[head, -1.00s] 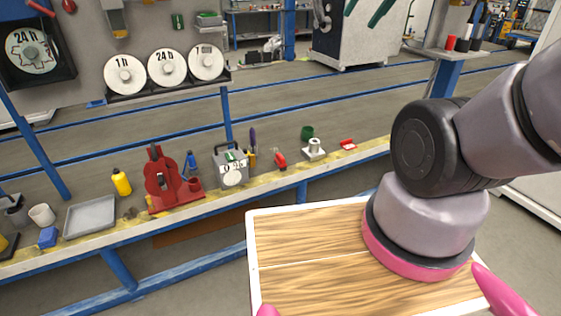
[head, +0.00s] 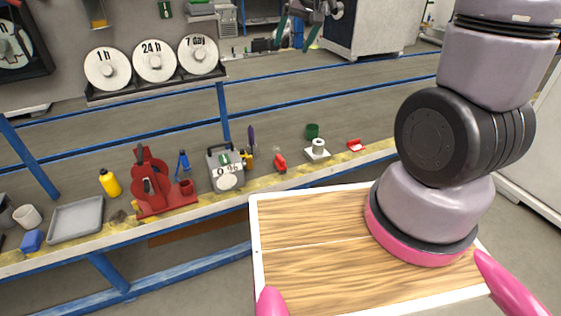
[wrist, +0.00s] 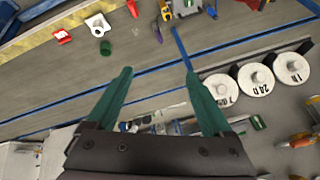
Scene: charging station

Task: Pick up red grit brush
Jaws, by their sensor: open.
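Two small red items lie on the long workbench, and I cannot tell for certain which is the red grit brush. One is a flat red piece with a pale patch (head: 355,146) near the bench's right end; it also shows at the upper left of the wrist view (wrist: 62,37). The other is a narrow red piece (head: 280,163) beside the grey box; the wrist view shows it at the top (wrist: 133,8). My gripper (head: 296,44), with green fingers, is at the top of the head view, apart from both. In the wrist view its jaws (wrist: 158,73) are open and empty.
A red stand (head: 160,190) and grey tray (head: 76,220) are further left. Blue rails (head: 120,270) edge the bench. White dials (head: 154,61) hang behind.

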